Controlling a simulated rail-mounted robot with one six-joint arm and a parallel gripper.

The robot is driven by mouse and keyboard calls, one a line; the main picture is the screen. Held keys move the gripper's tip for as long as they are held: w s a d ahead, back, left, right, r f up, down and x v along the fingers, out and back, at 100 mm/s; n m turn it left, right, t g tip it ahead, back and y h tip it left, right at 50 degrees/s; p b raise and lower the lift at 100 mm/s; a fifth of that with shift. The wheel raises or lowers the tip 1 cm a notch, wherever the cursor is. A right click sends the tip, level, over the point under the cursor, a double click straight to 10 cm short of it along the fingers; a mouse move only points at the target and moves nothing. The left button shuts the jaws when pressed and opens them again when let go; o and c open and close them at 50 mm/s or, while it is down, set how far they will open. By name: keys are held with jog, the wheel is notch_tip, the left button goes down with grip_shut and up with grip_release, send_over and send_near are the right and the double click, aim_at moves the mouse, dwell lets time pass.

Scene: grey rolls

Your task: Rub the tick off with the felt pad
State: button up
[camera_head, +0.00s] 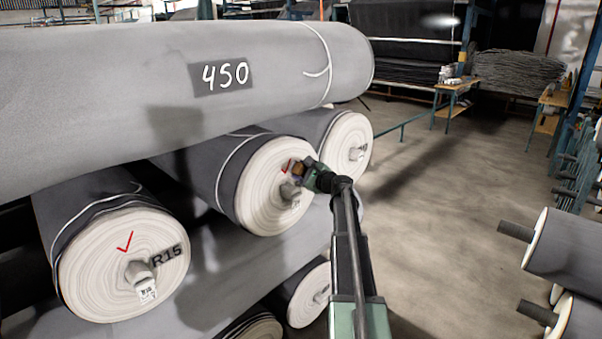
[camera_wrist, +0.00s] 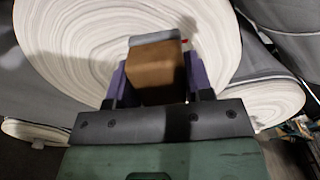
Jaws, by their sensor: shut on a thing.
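The felt pad (camera_wrist: 153,68) is a brown block with a grey layer on its far face. My gripper (camera_wrist: 156,82) is shut on it, with purple fingers on both sides. In the head view my gripper (camera_head: 308,174) is at the right part of the middle roll's pale end face (camera_head: 262,205). A red tick (camera_head: 286,166) shows on that face just left of the pad. In the wrist view a bit of red (camera_wrist: 184,41) shows beside the pad's far right corner; the pad may hide more. I cannot tell whether the pad touches the face.
Another red tick (camera_head: 125,241) is on the left roll (camera_head: 100,270), beside the "R15" mark. A core stub (camera_head: 290,194) juts out just below the pad. A large roll marked "450" (camera_head: 150,90) lies on top. Open floor (camera_head: 450,190) lies to the right.

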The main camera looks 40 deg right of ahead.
jog(key=shift+a+r, duration=0.15)
jog(key=shift+a, duration=0.25)
jog(key=shift+s+d, duration=0.1)
jog(key=shift+d, duration=0.05)
